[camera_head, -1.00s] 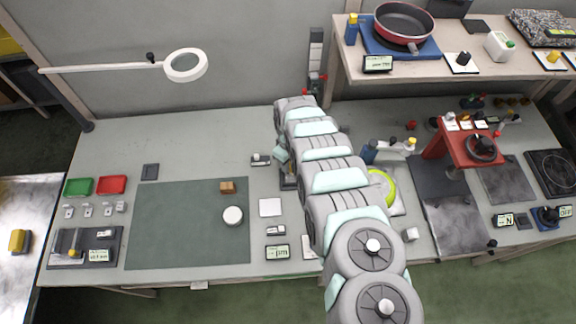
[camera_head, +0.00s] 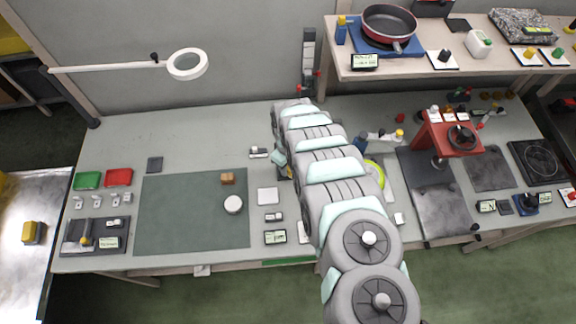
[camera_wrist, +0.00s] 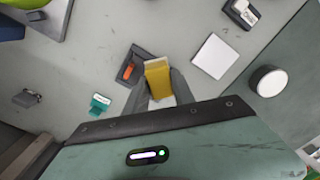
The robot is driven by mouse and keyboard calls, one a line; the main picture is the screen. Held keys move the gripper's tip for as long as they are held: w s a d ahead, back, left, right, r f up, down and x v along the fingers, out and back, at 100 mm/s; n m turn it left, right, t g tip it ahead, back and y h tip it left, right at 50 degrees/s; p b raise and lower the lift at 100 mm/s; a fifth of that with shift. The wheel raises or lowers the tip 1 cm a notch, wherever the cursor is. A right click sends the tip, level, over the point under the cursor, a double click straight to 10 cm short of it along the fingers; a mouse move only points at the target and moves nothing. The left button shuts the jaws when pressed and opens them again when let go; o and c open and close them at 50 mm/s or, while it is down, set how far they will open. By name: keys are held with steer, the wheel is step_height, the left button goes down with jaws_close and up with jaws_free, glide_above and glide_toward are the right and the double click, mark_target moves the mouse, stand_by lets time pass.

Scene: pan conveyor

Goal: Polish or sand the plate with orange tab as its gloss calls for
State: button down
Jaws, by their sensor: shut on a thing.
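In the wrist view my gripper (camera_wrist: 158,88) is shut on a yellow block (camera_wrist: 157,76); a white patch shows below the block, between the fingers. Just left of the block is a dark grey square piece with an orange tab (camera_wrist: 128,71), partly hidden by the block and the finger. I cannot tell whether the block touches it. The gloss of its surface cannot be read. In the head view my arm hides most of this spot; only a bit of yellow shows beside the wrist.
A white square pad (camera_wrist: 215,55) and a white round puck (camera_wrist: 270,81) lie to the right in the wrist view. A teal tag (camera_wrist: 99,104) lies to the left. In the head view the green mat (camera_head: 190,225) is mostly clear. A red press (camera_head: 445,137) stands at right.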

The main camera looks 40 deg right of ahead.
steer(key=shift+w+d+r+p, duration=0.15)
steer(key=shift+r+p, duration=1.15)
steer(key=shift+r, duration=0.85)
